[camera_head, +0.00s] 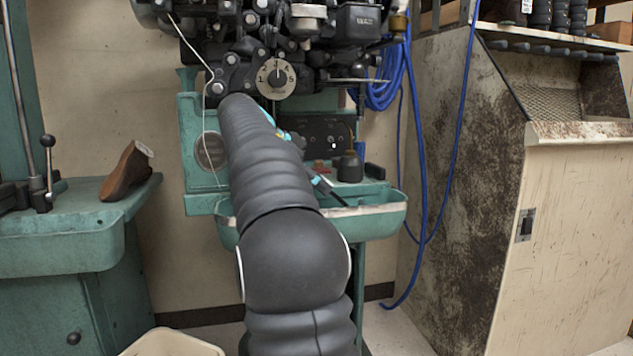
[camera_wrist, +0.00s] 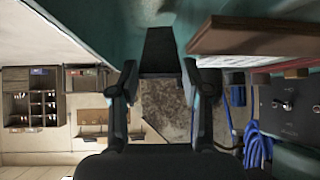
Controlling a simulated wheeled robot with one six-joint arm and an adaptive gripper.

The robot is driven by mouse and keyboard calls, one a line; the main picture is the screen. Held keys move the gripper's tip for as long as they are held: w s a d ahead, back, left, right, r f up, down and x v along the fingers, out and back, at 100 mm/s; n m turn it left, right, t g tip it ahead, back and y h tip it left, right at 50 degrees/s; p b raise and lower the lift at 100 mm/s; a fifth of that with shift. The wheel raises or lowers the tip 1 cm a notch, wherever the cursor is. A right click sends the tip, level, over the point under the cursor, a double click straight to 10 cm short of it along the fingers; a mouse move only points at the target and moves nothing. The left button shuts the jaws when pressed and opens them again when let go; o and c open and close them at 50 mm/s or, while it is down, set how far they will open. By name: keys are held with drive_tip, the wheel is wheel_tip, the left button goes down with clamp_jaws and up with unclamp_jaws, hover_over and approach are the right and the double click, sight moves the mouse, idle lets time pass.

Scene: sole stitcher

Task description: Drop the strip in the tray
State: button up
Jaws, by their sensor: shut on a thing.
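My gripper (camera_wrist: 160,82) shows in the wrist view with its two dark fingers apart, one on each side of a dark, flat strip (camera_wrist: 160,48). The strip is held between the fingertips, against a teal surface behind it. In the head view the teal tray (camera_head: 388,222) juts from the front of the stitching machine. My arm reaches over the tray's left part and hides some of it. The gripper end (camera_head: 328,190) is mostly hidden there, close above the tray; I cannot tell whether the strip touches it.
A dark bottle (camera_head: 350,167) stands behind the tray, near a control panel (camera_head: 325,139). Blue hoses (camera_head: 421,150) hang to the right, beside a stained cabinet (camera_head: 470,190). A brown shoe form (camera_head: 126,172) rests on the left bench (camera_head: 60,250). A reddish-brown slab (camera_wrist: 250,36) lies close beside the right finger.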

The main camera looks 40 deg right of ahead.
drive_tip(key=o, duration=1.2)
drive_tip(key=v, duration=1.2)
drive_tip(key=shift+s, duration=0.1)
